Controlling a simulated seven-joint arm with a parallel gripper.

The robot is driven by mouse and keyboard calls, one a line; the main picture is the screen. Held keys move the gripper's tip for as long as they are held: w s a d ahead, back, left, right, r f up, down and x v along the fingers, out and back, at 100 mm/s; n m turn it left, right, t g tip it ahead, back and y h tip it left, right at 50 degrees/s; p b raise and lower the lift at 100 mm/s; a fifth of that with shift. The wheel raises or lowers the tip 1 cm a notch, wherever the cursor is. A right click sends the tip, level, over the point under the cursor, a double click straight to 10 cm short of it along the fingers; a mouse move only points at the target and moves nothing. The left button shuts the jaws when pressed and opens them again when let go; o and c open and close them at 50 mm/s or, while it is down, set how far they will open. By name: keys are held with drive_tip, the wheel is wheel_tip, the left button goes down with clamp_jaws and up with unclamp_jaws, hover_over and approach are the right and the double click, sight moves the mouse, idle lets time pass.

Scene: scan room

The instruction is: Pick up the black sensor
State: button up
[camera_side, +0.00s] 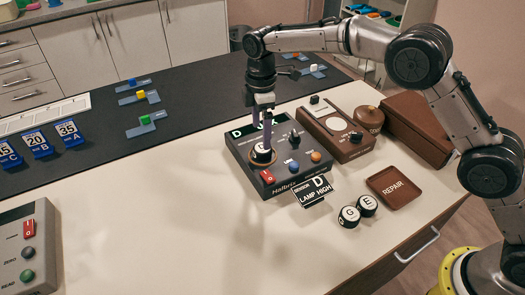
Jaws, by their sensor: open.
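Two more black round sensors with white lettered tops, a left one (349,216) and a right one (366,205), stand on the table in front of the console. The fingers partly hide the console's display.
A "LAMP HIGH" sign (313,193) stands before the console, and a brown "REPAIR" tray (394,187) lies to the right. A second wooden device (334,130), a round lidded pot (368,118) and a brown box (416,128) stand behind right.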

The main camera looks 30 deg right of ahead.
sight(263, 152)
drive_tip(key=shift+s+d+f, duration=0.15)
drive_tip(key=shift+f, duration=2.6)
drive_tip(key=c, duration=1.4)
drive_tip(key=shift+r, duration=0.1)
clamp_jaws()
